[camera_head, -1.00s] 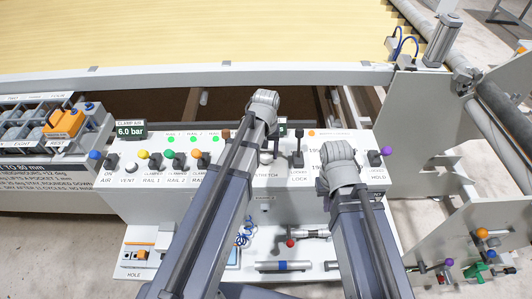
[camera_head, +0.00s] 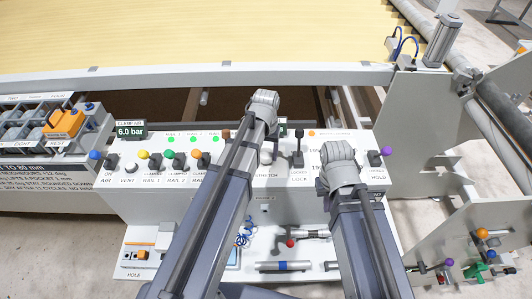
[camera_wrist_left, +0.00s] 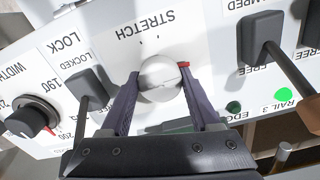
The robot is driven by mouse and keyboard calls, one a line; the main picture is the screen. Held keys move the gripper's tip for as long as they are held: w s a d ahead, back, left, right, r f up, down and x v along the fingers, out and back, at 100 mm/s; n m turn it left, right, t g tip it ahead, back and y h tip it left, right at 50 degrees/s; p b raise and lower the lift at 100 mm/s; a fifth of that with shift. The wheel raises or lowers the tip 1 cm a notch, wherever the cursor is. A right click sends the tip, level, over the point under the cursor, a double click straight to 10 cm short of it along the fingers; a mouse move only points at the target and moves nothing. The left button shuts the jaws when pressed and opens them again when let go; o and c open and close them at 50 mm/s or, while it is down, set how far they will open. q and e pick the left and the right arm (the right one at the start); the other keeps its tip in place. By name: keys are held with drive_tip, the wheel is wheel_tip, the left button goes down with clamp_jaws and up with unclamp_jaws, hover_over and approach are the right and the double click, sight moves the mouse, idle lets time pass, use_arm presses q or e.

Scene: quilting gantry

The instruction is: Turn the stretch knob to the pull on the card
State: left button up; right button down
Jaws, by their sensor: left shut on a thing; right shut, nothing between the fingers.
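The stretch knob (camera_wrist_left: 160,78) is a round pale metal knob under the STRETCH label in the left wrist view, with a small red mark at its right side. My left gripper (camera_wrist_left: 160,92) has its two dark fingers closed on either side of it. In the head view the knob (camera_head: 266,157) is partly hidden by my left arm. My right gripper (camera_head: 338,160) hangs over the panel's right part; its fingertips are hidden behind its own wrist, and nothing shows held. I cannot make out a card with a pull on it.
The white control panel (camera_head: 120,198) carries several coloured levers. The lock lever (camera_wrist_left: 90,87) and width knob (camera_wrist_left: 32,115) stand left of my left gripper in the wrist view; a rail lever (camera_wrist_left: 262,30) stands right. A clamp air display (camera_head: 130,130) reads 6.0 bar.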

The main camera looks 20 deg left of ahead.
sight(266, 153)
use_arm(q)
drive_tip(key=m, duration=0.6)
idle(0.6)
drive_tip(key=o, duration=1.4)
drive_tip(key=shift+c, duration=0.2)
drive_tip(key=shift+r, duration=0.1)
wheel_tip(266, 153, up, 8)
drive_tip(key=p, duration=0.8)
drive_tip(key=shift+f, duration=0.2)
